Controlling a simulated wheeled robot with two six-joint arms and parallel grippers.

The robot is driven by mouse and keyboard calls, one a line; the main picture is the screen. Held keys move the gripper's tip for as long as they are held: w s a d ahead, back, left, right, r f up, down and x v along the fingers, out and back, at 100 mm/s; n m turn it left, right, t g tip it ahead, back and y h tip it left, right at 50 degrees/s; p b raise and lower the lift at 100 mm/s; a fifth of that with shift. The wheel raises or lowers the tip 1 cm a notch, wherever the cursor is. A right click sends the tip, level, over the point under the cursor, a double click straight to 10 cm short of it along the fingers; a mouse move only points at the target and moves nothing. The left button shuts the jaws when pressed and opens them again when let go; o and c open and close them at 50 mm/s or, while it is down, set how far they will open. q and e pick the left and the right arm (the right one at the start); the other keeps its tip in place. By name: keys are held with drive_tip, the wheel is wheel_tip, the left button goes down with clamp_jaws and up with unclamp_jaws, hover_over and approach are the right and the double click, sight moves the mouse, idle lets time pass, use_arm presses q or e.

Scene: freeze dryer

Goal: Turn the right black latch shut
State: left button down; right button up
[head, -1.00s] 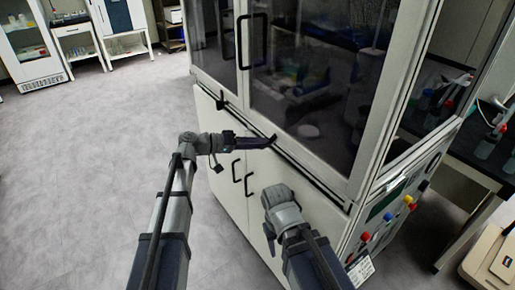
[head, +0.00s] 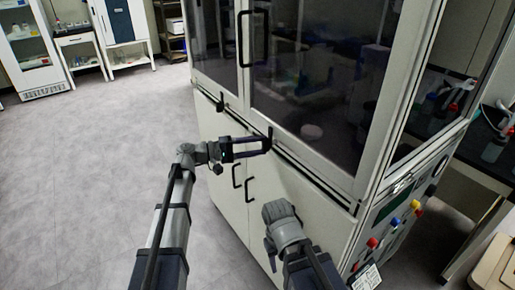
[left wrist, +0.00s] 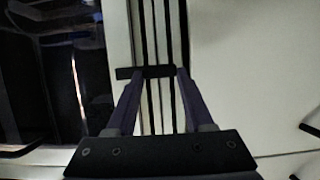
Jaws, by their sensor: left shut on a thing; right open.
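The freeze dryer is a tall white cabinet with dark glass doors. Its right black latch (head: 270,138) is on the dark rail below the glass and stands upright in the head view. My left gripper (head: 268,146) is at this latch, its two dark fingers showing one above the other. In the left wrist view the latch (left wrist: 152,72) is a short black bar across the rail. It lies between the fingertips and sticks out past the left one. My left gripper is shut on it. My right gripper (head: 280,212) is lower, in front of the cabinet's lower doors; its fingers are largely hidden.
Another black latch (head: 220,102) is farther left on the rail. Black door handles (head: 249,189) stick out from the lower doors below my left gripper. A control panel (head: 395,220) with coloured knobs is at the right. The floor (head: 80,190) at left is clear.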

idle(0.4)
use_arm(q)
drive_tip(key=shift+c, duration=1.4)
unclamp_jaws()
drive_tip(key=shift+a, duration=0.1)
drive_tip(key=v, duration=0.7)
drive_tip(key=shift+a, duration=0.3)
